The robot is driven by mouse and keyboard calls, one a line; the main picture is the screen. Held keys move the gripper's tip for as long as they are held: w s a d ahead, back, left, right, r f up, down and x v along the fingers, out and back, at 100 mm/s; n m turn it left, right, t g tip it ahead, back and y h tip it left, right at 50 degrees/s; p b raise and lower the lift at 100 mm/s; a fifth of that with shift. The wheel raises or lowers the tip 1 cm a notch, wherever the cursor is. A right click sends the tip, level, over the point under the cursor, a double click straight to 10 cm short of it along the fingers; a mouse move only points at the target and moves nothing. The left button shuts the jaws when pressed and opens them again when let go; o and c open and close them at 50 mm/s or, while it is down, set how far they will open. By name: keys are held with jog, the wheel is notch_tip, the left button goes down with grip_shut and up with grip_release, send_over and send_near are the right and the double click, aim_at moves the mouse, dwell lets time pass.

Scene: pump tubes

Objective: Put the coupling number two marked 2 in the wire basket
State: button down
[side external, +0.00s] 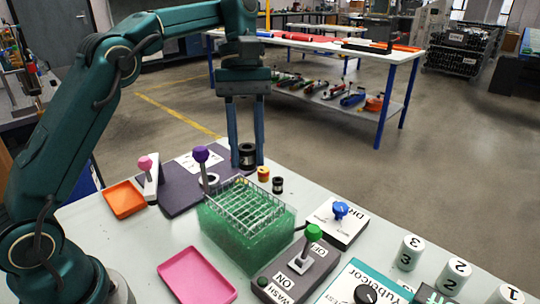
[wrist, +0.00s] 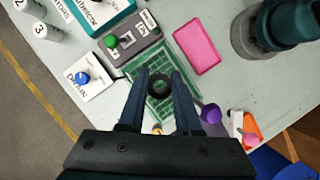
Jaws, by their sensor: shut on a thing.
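My gripper (side external: 246,160) is shut on a black coupling (side external: 247,150), a short hollow cylinder with a pale label that I cannot read. In the wrist view its dark round end (wrist: 160,87) sits between my two fingertips. The wire basket (side external: 248,228) is a green box with a wire grid on top, on the table. In the side view the coupling appears just behind and above its far edge. In the wrist view the green grid (wrist: 156,112) lies beneath the coupling; their exact gap is unclear.
A purple-knobbed lever (side external: 201,156) and a green-knobbed lever (side external: 313,234) rise beside the basket. A small black cylinder (side external: 277,185) and a red-yellow one (side external: 263,173) stand behind it. White cylinders marked 3 (side external: 410,252) and 2 (side external: 454,276) stand right. A pink tray (side external: 196,277) lies in front.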

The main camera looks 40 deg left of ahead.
aim_at(249, 217)
jog(key=shift+w+a+f, duration=0.1)
jog(key=shift+a+f, duration=0.05)
jog(key=shift+a, duration=0.2)
jog(key=shift+f, duration=4.95)
jog(key=shift+f, duration=0.1)
jog(key=c, duration=0.9)
grip_release()
